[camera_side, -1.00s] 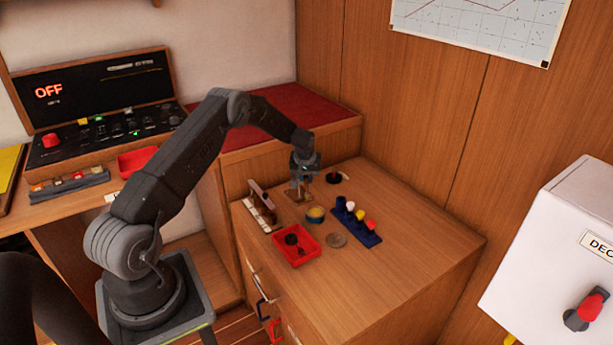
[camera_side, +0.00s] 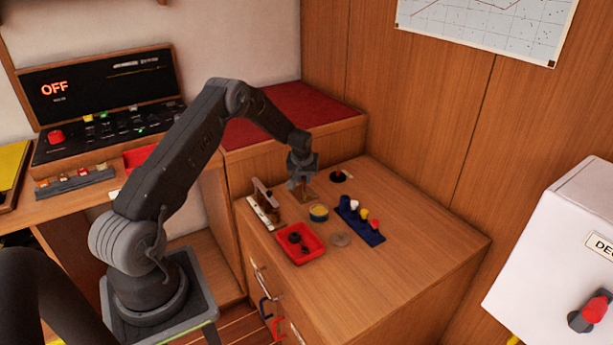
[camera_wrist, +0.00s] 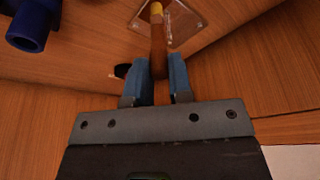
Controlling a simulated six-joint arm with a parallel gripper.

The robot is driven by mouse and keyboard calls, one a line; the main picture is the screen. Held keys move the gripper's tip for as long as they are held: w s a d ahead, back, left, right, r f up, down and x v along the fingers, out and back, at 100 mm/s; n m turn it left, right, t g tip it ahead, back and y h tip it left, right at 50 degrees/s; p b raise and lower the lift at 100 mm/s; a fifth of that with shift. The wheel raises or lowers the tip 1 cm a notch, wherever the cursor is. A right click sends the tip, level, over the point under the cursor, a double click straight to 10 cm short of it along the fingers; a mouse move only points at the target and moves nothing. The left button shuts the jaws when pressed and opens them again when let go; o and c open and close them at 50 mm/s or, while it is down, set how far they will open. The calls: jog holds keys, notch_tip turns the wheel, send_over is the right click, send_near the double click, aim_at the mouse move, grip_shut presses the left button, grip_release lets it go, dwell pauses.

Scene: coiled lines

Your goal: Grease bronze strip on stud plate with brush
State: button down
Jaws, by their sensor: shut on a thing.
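My gripper (camera_wrist: 155,88) is shut on the brush (camera_wrist: 158,50), which has a brown wooden handle and a yellowish tip. I cannot tell whether tip and plate touch. In the side view my gripper (camera_side: 301,186) is low over the cabinet top, with the plate (camera_side: 309,197) just below it. A round tin (camera_side: 318,212) with yellow contents stands in front of the plate. I cannot make out the bronze strip for sure.
A blue rack (camera_side: 367,231) with coloured pegs is right of the tin. A red tray (camera_side: 299,254) with dark parts, a grey disc (camera_side: 341,240) and a white holder (camera_side: 263,212) with an upright piece are nearby. The cabinet top (camera_side: 420,235) is clear at right.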

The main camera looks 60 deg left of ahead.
jog(key=shift+s, duration=0.3)
jog(key=shift+s+f, duration=0.1)
jog(key=shift+s, duration=0.4)
jog(key=shift+w, duration=0.15)
jog(key=shift+w, duration=0.6)
jog(key=shift+w+d, duration=0.1)
jog(key=shift+w, duration=0.6)
jog(key=shift+w, duration=0.1)
jog(key=shift+w, duration=0.5)
